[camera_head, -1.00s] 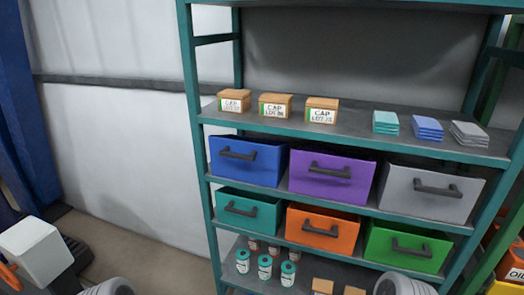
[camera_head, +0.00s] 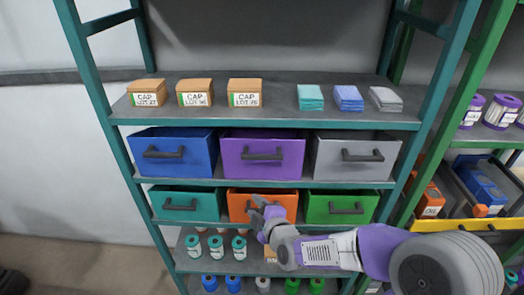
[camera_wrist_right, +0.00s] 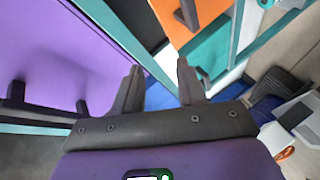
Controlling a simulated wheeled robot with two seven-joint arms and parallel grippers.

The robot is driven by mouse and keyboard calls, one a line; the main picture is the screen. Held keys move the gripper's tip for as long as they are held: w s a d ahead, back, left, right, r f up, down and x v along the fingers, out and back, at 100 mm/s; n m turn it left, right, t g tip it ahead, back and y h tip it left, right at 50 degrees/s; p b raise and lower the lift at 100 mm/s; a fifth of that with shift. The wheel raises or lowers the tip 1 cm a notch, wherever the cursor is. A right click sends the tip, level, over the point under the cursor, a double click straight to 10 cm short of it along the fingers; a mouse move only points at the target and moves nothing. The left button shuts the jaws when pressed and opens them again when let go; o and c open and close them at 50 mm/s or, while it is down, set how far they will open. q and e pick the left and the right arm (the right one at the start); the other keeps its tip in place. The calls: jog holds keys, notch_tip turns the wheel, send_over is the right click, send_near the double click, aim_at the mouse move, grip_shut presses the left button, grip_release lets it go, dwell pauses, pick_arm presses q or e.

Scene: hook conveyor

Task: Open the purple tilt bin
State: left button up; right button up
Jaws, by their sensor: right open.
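The purple tilt bin (camera_head: 235,160) sits in the middle of the upper bin row, between the blue and grey bins. Its front stands upright, with a dark bar handle (camera_head: 262,154) across it. My right gripper (camera_head: 262,208) is open and empty, below the purple bin and in front of the orange bin, which it partly hides. In the right wrist view, the open fingers (camera_wrist_right: 160,68) point up, and the purple front (camera_wrist_right: 80,45) fills the left side. The purple bin's handle (camera_wrist_right: 42,108) is left of the fingers and apart from them. My left gripper is out of view.
Blue (camera_head: 150,140) and grey (camera_head: 330,165) bins flank the purple one. Teal (camera_head: 165,192), orange (camera_head: 240,190) and green (camera_head: 320,205) bins are below. Cap boxes (camera_head: 194,98) and folded stacks stand on the shelf above. A green-framed rack (camera_head: 452,100) is at right.

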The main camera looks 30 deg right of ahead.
aim_at(263, 159)
jog(key=d+r+n+t+p, duration=0.1)
jog(key=r, duration=0.3)
jog(key=d+r+n+t+h+p, duration=0.1)
jog(key=r+p, duration=0.1)
jog(key=r, duration=0.3)
jog(key=d+r+n+t+h+p, duration=0.1)
jog(key=r+n+p, duration=0.1)
jog(key=r, duration=0.3)
jog(key=shift+s+d, duration=0.2)
jog(key=shift+d, duration=0.05)
jog(key=shift+w+d+f, duration=0.1)
jog(key=shift+w+d, duration=0.1)
jog(key=shift+w, duration=1.05)
jog(key=shift+w+d+f, duration=0.1)
jog(key=shift+w+d, duration=0.1)
jog(key=shift+w, duration=1)
jog(key=shift+c, duration=0.3)
grip_shut()
